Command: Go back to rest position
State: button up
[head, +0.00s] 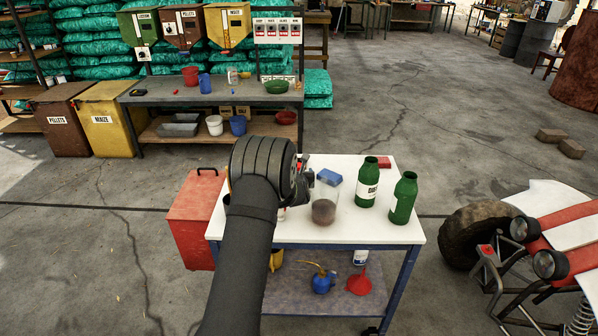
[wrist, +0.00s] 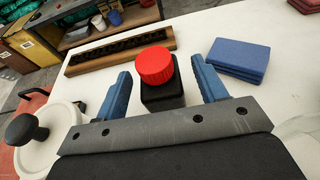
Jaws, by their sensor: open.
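My gripper (head: 303,182) is over the left part of the white-topped cart (head: 375,232) in the head view, partly hidden by my arm. In the wrist view its two blue fingers (wrist: 162,72) are apart. A black bottle with a red cap (wrist: 155,66) stands upright between or just beyond the fingers; contact with them cannot be told. My arm hides most of this area in the head view.
Blue pads (head: 329,177), a glass beaker with brown contents (head: 324,210) and two green bottles (head: 367,185) (head: 403,200) stand right of my gripper. A white pot with a black-knobbed lid (wrist: 45,140) is at left. A wooden-framed black strip (wrist: 120,50) lies behind.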

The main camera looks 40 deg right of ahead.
notch_tip(320, 180, up, 7)
jog(key=shift+s+a+r, duration=0.1)
jog(key=shift+s+a, duration=0.05)
dwell(0.4)
notch_tip(320, 180, down, 6)
jog(key=shift+w+d+f, duration=0.75)
jog(key=shift+f, duration=0.15)
jog(key=shift+w+d+f, duration=0.1)
jog(key=shift+w+d, duration=0.2)
jog(key=shift+w, duration=0.05)
jog(key=shift+r, duration=0.45)
